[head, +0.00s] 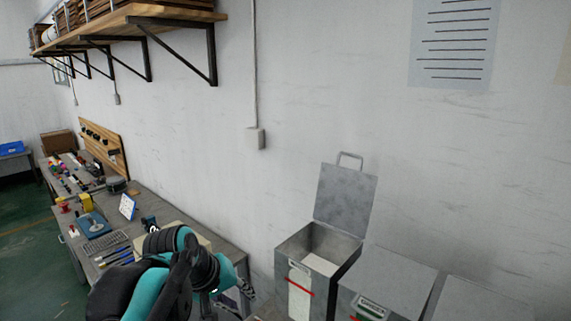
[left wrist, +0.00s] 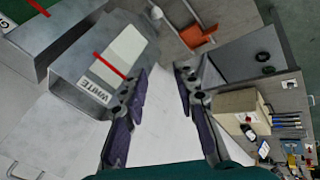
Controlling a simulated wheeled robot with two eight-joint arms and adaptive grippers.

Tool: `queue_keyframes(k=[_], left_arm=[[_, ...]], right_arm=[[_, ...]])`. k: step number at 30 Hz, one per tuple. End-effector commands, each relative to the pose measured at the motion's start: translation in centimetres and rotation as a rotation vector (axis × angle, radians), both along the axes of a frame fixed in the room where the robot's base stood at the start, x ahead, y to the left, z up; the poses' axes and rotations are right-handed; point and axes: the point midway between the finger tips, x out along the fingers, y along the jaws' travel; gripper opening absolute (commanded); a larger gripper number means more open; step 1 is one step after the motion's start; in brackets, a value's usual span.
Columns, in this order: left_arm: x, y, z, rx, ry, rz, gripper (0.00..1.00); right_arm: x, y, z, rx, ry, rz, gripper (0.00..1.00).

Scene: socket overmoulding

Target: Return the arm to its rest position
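My left arm, teal and black, comes in at the lower left of the head view. Its gripper (head: 246,290) is partly hidden there behind the wrist and lies left of an open grey metal bin (head: 347,247). In the left wrist view the left gripper (left wrist: 162,74) has its two dark fingers spread apart. Only a pale, flat surface shows between them, and nothing is held. A grey bin with a "WHITE" label and red stripe (left wrist: 92,72) is left of the fingers in that view. My right gripper is in neither view.
More grey bins (head: 400,275) stand to the right along the wall. An orange object (left wrist: 197,37) lies beyond the fingers in the wrist view.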

Motion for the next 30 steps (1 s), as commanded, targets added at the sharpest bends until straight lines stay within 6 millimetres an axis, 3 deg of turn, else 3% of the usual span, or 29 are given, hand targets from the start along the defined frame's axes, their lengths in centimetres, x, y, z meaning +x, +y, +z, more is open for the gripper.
queue_keyframes(k=[1,6,9,13,18,30], left_arm=[[-1.8,0.9,-4.9,0.044,-0.025,-0.018,0.29],[-7.0,3.9,-16.2,0.213,-0.115,-0.094,0.29],[-9.7,5.4,-22.3,0.306,-0.158,-0.138,0.29],[-12.2,6.8,-28.2,0.399,-0.198,-0.183,0.29],[-13.7,7.7,-31.5,0.462,-0.221,-0.213,0.29],[-13.8,7.8,-31.5,0.469,-0.224,-0.217,0.29]], right_arm=[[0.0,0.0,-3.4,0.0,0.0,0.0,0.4],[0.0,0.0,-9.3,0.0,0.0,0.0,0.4],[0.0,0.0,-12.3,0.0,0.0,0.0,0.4],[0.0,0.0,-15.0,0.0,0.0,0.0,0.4],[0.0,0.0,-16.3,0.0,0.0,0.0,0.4],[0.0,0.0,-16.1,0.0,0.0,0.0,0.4]])
